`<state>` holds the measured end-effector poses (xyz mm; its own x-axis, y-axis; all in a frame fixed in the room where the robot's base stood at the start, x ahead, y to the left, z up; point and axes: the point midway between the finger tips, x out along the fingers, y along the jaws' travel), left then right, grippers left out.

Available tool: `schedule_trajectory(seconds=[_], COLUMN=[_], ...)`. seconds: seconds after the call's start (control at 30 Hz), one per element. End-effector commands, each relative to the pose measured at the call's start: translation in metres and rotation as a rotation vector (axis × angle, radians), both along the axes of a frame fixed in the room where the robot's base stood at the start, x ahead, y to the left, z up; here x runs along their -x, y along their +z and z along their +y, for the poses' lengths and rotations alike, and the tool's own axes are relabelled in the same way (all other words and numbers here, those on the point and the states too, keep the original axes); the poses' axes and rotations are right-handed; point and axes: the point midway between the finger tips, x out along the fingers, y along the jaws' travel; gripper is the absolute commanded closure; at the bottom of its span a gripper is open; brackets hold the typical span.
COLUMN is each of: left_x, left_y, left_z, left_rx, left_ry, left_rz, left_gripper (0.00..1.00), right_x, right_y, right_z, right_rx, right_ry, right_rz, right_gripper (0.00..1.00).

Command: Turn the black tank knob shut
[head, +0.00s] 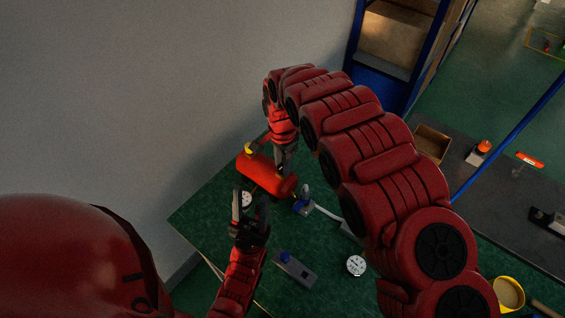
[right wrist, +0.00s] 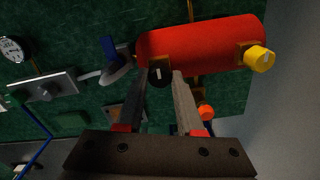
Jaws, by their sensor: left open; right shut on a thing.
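The red tank (head: 258,171) lies on its side on the green bench, with a yellow cap (head: 251,148) at one end. It also shows in the right wrist view (right wrist: 205,42). The black tank knob (right wrist: 160,75), with a pale mark on its face, sits at the tank's side. My right gripper (right wrist: 165,80) is shut on the knob, its fingertips at either side of it. In the head view my right gripper (head: 284,170) comes down onto the tank and hides the knob. My left gripper (head: 248,204) is open and empty, in front of the tank.
A blue-handled valve (right wrist: 109,49) stands beside the tank. White dial gauges (head: 356,265) and a grey block with a blue button (head: 293,268) are on the bench. A wooden box (head: 431,143) and a yellow bucket (head: 508,292) are to the right. A wall stands at left.

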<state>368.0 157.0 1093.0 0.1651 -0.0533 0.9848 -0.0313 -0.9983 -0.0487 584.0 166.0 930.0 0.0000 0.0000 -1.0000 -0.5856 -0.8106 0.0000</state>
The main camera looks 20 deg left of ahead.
Motion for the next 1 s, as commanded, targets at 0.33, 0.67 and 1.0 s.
schedule_trajectory(seconds=[0.33,0.67,1.0], left_x=[0.000,0.000,0.000], left_y=[0.000,0.018,0.074], left_z=[0.000,0.000,0.000], left_rx=[0.000,0.000,0.000], left_ry=[0.000,0.000,0.000], left_rz=[0.000,0.000,0.000], left_gripper=[0.50,0.50,0.50], right_x=[0.000,-0.001,-0.003], right_y=[0.000,0.019,0.094], right_z=[0.000,-0.001,-0.001], right_rx=[0.000,0.000,-0.002], right_ry=[0.000,0.000,-0.001], right_rz=[0.000,-0.001,-0.004], right_gripper=[0.34,0.34,0.34])
